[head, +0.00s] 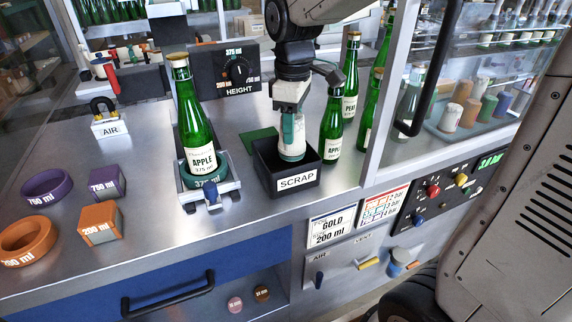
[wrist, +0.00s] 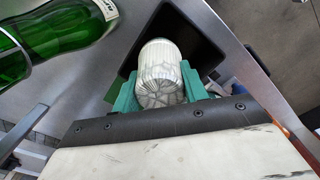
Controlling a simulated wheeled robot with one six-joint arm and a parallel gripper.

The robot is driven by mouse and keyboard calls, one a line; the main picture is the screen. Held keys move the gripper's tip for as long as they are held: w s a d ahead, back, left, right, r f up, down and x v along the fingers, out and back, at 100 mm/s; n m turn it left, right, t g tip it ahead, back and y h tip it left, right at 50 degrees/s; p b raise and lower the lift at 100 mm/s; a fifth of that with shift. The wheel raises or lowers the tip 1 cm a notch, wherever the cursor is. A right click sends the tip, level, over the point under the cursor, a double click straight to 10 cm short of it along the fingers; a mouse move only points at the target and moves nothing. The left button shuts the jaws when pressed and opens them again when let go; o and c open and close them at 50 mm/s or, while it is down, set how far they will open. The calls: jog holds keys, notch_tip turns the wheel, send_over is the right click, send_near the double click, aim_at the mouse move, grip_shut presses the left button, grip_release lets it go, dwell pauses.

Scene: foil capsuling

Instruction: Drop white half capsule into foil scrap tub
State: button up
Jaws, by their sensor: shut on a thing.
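The white half capsule (wrist: 161,72) is a pale, ribbed foil cap held between the green fingers of my gripper (wrist: 160,90) in the wrist view. In the head view the capsule (head: 292,148) hangs from my gripper (head: 291,128), its lower end inside the outline of the black scrap tub (head: 310,178). The tub has a SCRAP label on its front. In the wrist view the dark tub (wrist: 200,45) lies beyond and around the capsule. I cannot tell whether the capsule touches the tub floor.
A green APPLE bottle (head: 192,125) stands in a holder left of the tub. More green bottles (head: 332,125) stand close on its right. The HEIGHT dial box (head: 222,68) is behind. Purple and orange size rings and blocks (head: 100,222) lie at the left.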

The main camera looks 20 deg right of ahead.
jog(key=shift+f, duration=1.3)
jog(key=o, duration=0.7)
jog(key=shift+r, duration=0.1)
notch_tip(320, 180, up, 8)
jog(key=shift+f, duration=0.2)
